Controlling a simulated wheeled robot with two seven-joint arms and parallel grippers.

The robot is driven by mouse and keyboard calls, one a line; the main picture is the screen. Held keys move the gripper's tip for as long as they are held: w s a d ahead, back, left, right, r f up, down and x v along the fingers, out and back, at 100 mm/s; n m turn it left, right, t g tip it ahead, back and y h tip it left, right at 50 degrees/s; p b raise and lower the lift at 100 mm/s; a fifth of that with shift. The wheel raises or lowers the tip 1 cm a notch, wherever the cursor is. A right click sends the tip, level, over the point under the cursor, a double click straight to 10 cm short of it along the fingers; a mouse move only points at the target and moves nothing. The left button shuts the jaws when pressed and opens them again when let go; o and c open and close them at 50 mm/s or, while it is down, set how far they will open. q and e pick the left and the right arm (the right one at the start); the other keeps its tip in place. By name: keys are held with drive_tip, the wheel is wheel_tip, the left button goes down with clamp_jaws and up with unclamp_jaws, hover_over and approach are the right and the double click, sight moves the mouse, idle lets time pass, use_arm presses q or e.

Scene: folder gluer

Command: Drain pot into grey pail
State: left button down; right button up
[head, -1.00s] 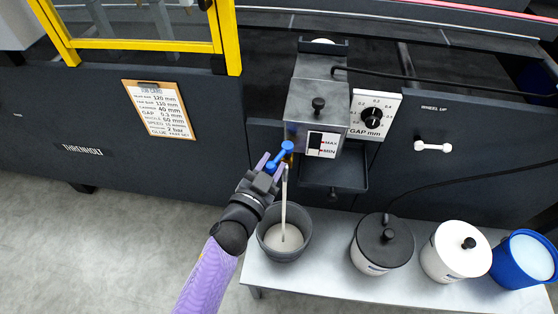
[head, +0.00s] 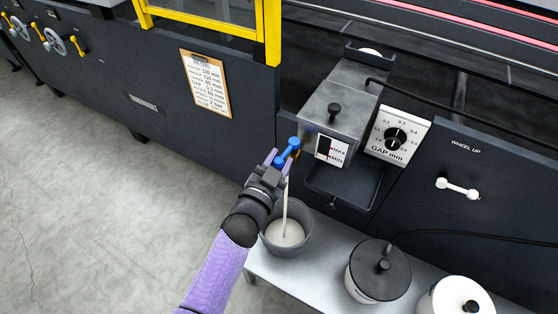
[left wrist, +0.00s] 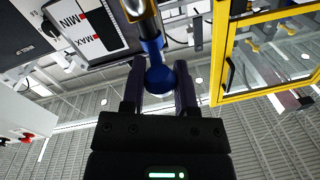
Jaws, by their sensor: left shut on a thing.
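The metal glue pot (head: 340,108) is mounted on the machine, with a black knob on its lid and a MAX/MIN level gauge (head: 331,151) on its front. My left gripper (head: 277,165) is shut on the blue valve handle (head: 288,152) at the pot's lower left. The blue handle also shows between the fingers in the left wrist view (left wrist: 158,75). A pale stream (head: 286,207) runs down into the grey pail (head: 300,245), which stands on the bench and holds pale liquid. My right gripper is not in view.
A dark lidded container (head: 378,272) and a white lidded container (head: 455,298) stand on the bench (head: 325,275) right of the pail. A black drip tray (head: 345,186) sits under the pot. A GAP dial (head: 396,138) is to its right. A clipboard (head: 206,84) hangs at left.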

use_arm(q)
drive_tip(key=shift+c, duration=2.4)
unclamp_jaws()
drive_tip(key=shift+o, duration=0.6)
drive_tip(key=p+v, duration=0.3)
drive_tip(key=v, duration=0.7)
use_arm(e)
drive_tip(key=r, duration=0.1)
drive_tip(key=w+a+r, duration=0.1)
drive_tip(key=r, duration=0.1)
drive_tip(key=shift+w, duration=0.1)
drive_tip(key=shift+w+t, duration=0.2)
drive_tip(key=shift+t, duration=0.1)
